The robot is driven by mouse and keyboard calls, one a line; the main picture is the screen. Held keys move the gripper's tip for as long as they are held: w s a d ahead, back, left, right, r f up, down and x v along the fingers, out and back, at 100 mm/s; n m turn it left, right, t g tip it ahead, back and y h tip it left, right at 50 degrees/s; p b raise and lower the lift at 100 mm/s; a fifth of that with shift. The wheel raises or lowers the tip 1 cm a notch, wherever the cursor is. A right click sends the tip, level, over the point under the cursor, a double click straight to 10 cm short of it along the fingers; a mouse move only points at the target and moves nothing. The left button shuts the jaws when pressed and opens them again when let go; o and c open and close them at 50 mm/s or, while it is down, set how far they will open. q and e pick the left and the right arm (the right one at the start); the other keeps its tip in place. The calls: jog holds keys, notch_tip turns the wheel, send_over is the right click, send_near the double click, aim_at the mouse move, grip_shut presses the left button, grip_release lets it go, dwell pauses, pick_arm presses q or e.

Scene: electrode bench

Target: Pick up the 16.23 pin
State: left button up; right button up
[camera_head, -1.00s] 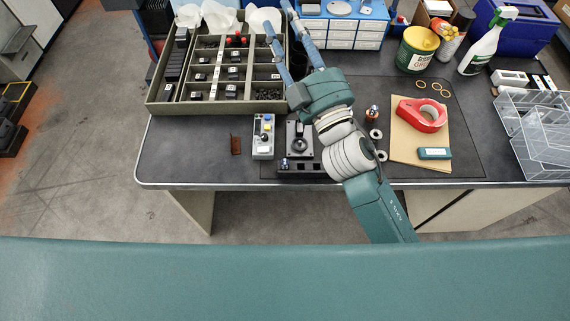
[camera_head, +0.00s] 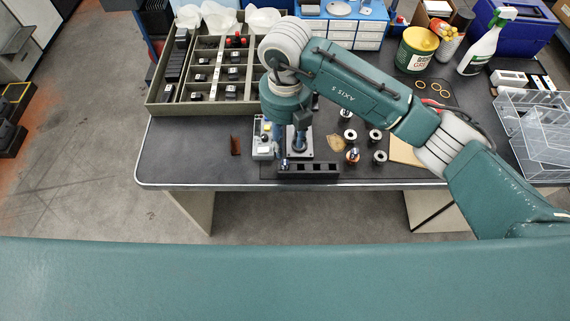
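My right gripper (camera_head: 282,156) points down over the bench, in front of the grey plate with a dark upright post (camera_head: 300,146) and close to the black slotted block (camera_head: 318,171). My wrist hides much of that spot, so I cannot tell whether its fingers are open or shut. Several small round metal pieces stand to the right: one (camera_head: 345,115) at the back, one (camera_head: 350,135) in the middle, a copper-coloured one (camera_head: 352,157) in front. No marking is readable, so I cannot tell which is the 16.23 pin. My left gripper is out of view.
A compartment tray (camera_head: 215,107) with black labelled blocks is at the back left. A small control box (camera_head: 262,140) stands beside the plate. Clear bins (camera_head: 540,130) stand far right.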

send_over(285, 162)
notch_tip(285, 162, down, 4)
jog(key=shift+w+d+f+p, duration=0.1)
jog(key=shift+f+p, duration=0.15)
jog(key=shift+p, duration=0.2)
notch_tip(285, 162, down, 4)
jog(key=shift+f+p, duration=0.1)
jog(key=shift+p, duration=0.95)
jog(key=shift+f, duration=0.5)
grip_shut()
